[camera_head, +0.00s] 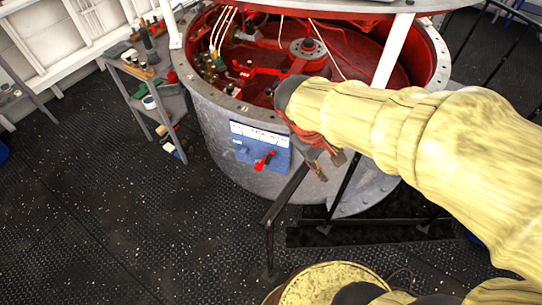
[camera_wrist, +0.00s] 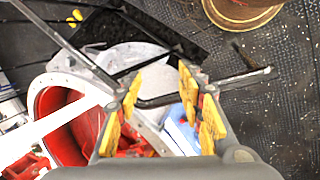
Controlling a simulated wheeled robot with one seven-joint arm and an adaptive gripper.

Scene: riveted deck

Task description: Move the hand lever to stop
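The hand lever (camera_head: 264,161) is a small red handle on a blue plate (camera_head: 246,153) fixed to the side of a round grey metal housing. A white label strip (camera_head: 259,133) sits above it; its lettering is too small to read. My gripper (camera_head: 322,171) is to the right of the lever and apart from it, pointing downward. In the wrist view my gripper (camera_wrist: 160,78) is open, with yellow-padded fingers and nothing held between them. Part of the blue plate (camera_wrist: 181,133) shows behind the right finger; the lever itself is not clear there.
A black handrail (camera_head: 286,194) stands in front of the housing, close below my gripper. The open housing (camera_head: 225,125) has a red interior with machinery. A grey cart (camera_head: 171,103) with tools and cans stands at left. The dark deck floor (camera_head: 120,210) is clear at front left.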

